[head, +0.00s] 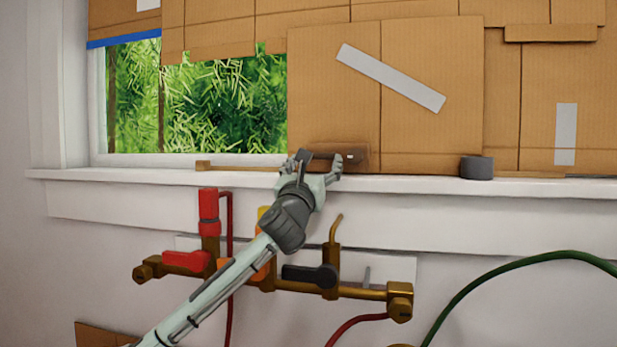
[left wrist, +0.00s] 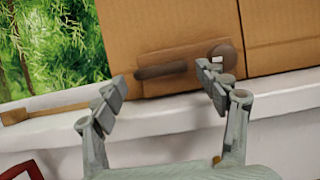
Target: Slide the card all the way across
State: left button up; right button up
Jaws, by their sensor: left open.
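The cardboard card (head: 333,95) stands upright at the window, with its left edge beside the uncovered part of the glass. A dark bar handle (left wrist: 162,71) is on its lower part, and the card's brown face (left wrist: 165,25) fills the middle of the left wrist view. My left gripper (head: 320,160) is at the card's lower left, in front of the handle. Its fingers (left wrist: 163,77) are open, one near each end of the handle. I cannot tell whether they touch it. My right gripper is not in view.
A thin wooden strip (head: 240,167) lies along the white sill (head: 120,174) left of the card. A grey tape roll (head: 476,167) stands on the sill at right. Below are brass pipes (head: 350,291) with a red valve (head: 186,261) and a green hose (head: 500,267).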

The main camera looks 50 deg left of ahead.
pick_arm(q)
jog(key=v, duration=0.8)
jog(key=shift+d, duration=0.1)
jog(key=shift+c, duration=0.3)
